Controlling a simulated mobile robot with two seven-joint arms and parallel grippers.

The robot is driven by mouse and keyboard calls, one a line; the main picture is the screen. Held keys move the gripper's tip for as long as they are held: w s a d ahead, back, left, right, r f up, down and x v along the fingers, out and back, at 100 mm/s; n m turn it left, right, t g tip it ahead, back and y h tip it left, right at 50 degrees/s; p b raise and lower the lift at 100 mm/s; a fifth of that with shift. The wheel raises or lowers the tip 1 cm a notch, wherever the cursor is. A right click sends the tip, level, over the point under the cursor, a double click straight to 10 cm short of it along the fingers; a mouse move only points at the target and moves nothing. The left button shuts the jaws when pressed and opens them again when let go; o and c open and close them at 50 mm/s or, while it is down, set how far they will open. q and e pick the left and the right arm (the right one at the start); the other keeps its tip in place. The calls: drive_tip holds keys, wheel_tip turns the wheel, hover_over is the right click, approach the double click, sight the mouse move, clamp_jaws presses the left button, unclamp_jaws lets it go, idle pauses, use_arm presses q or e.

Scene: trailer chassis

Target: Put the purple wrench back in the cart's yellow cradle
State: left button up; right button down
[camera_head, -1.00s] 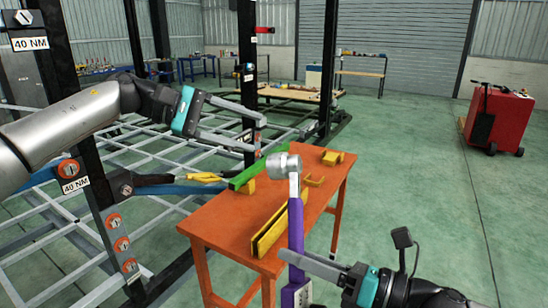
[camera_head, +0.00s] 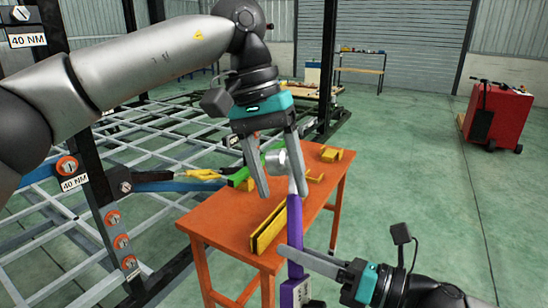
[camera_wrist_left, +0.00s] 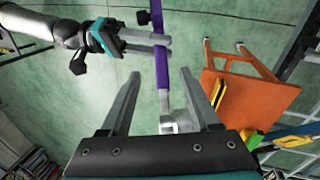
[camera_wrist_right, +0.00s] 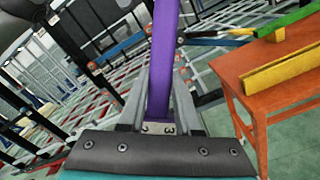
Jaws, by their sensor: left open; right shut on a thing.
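The purple wrench (camera_head: 294,232) stands near upright in front of the orange cart, its silver head (camera_head: 284,163) at the top. My right gripper (camera_head: 288,258) is shut on its purple handle, low down; the handle also rises between the fingers in the right wrist view (camera_wrist_right: 160,70). My left gripper (camera_head: 284,192) is open and points down around the upper wrench. In the left wrist view, the wrench's head (camera_wrist_left: 175,115) lies between the spread fingers, and I see no contact. The yellow cradle (camera_head: 268,228) is a long holder on the orange cart (camera_head: 225,222), just left of the wrench.
A green tool (camera_head: 240,177) and small yellow holders (camera_head: 331,154) are on the cart's far part. A red tool cabinet (camera_head: 500,115) is far right; the floor between is clear.

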sight(293, 228)
use_arm(q)
drive_tip(key=x, duration=0.8)
drive_tip(key=shift+d+f, duration=0.1)
drive_tip(key=shift+f, duration=0.05)
use_arm(e)
drive_tip(key=shift+r, duration=0.15)
use_arm(q)
drive_tip(key=c, duration=1)
drive_tip(key=shift+s+d, duration=0.1)
drive_tip(key=shift+d, duration=0.05)
drive_tip(key=shift+r, duration=0.2)
use_arm(e)
drive_tip(key=c, duration=1)
unclamp_jaws()
drive_tip(key=shift+a, duration=0.1)
drive_tip(key=o, duration=0.5)
use_arm(q)
drive_tip(key=shift+f, duration=0.1)
